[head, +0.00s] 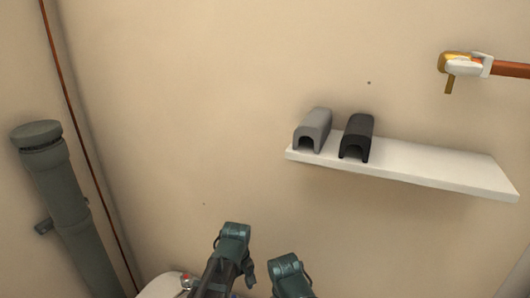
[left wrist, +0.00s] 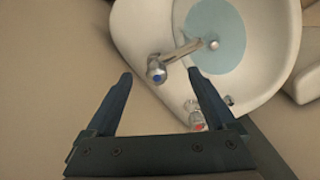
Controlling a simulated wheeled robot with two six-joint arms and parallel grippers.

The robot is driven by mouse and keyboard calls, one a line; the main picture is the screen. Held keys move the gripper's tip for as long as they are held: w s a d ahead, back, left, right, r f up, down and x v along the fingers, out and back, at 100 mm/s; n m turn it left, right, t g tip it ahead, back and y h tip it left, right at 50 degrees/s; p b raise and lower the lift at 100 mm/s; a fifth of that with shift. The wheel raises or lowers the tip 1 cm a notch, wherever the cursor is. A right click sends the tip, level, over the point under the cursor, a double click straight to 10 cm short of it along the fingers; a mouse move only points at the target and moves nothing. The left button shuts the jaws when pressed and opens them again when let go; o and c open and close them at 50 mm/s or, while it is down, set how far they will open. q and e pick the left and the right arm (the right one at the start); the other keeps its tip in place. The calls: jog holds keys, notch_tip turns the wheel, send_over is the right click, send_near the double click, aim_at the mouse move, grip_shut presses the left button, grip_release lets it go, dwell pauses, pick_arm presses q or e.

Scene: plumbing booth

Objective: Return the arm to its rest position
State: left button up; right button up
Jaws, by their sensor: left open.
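My left gripper (left wrist: 159,73) is open, with its two dark fingers apart and nothing held between them. In the left wrist view it hangs over the edge of a white washbasin (left wrist: 137,22). My arm links show at the bottom middle of the head view, in front of the wall. I cannot make out either gripper's fingers there, and my right gripper does not show.
A white wall shelf (head: 430,168) holds a grey arched block (head: 313,128) and a black one (head: 357,137). A brass valve (head: 462,64) on a copper pipe is at the upper right. A thick grey pipe (head: 60,195) stands left. A red-marked tap (left wrist: 195,119) is by the basin.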

pick_arm(q)
jog(key=s+d+f+m+b, duration=0.2)
jog(key=s+d+f+m, duration=0.1)
jog(key=s+m, duration=0.7)
jog(key=shift+s+f+m+y+b, duration=0.2)
jog(key=shift+s+m+y+b, duration=0.2)
jog(key=shift+m, duration=0.2)
dwell(1.2)
